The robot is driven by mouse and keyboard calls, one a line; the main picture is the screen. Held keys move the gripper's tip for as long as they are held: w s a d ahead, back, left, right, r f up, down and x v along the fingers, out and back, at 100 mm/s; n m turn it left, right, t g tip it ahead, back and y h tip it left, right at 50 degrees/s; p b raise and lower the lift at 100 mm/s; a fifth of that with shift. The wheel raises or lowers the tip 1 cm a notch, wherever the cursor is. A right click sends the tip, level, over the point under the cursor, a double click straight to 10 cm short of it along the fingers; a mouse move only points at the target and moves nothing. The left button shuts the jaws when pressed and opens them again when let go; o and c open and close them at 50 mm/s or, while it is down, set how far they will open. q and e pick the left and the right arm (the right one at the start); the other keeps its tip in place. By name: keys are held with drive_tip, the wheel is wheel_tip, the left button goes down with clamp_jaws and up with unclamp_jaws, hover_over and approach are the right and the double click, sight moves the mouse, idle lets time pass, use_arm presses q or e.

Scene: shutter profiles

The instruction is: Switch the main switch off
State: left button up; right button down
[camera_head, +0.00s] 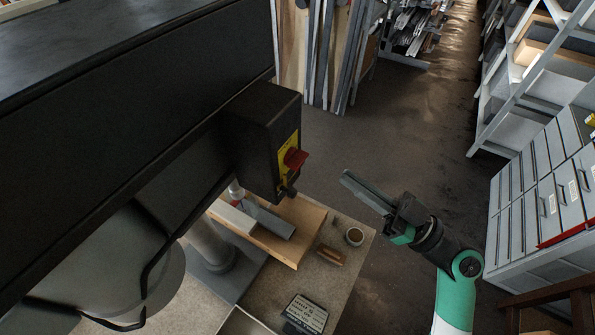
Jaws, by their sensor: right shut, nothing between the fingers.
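The main switch (295,159) is a red rotary knob on a yellow plate. It sits on the right face of a black box (262,130) fixed to a large dark machine housing. My right gripper (346,178) comes in from the lower right on a green and white arm. Its long grey fingers are shut with nothing between them. The fingertips point left towards the switch and appear apart from it, with floor visible in the gap. My left gripper is not in view.
Below the box is a bench (337,236) with a wooden board (290,251), grey profiles, a small cup (355,236), a brush-like brown block (329,255) and a dark-framed sign (305,313). A grey drawer cabinet (540,200) stands right. Open floor lies behind the gripper.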

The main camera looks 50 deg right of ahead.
drive_tip(key=shift+w+r, duration=0.1)
wheel_tip(320, 180, up, 4)
drive_tip(key=p, duration=0.6)
hover_over(296, 159)
drive_tip(key=s, duration=0.3)
drive_tip(key=shift+w+a, duration=0.1)
drive_tip(key=shift+a, duration=0.1)
wheel_tip(296, 159, down, 4)
drive_tip(key=shift+r+b, duration=0.1)
drive_tip(key=shift+b, duration=0.35)
drive_tip(key=shift+f, duration=0.55)
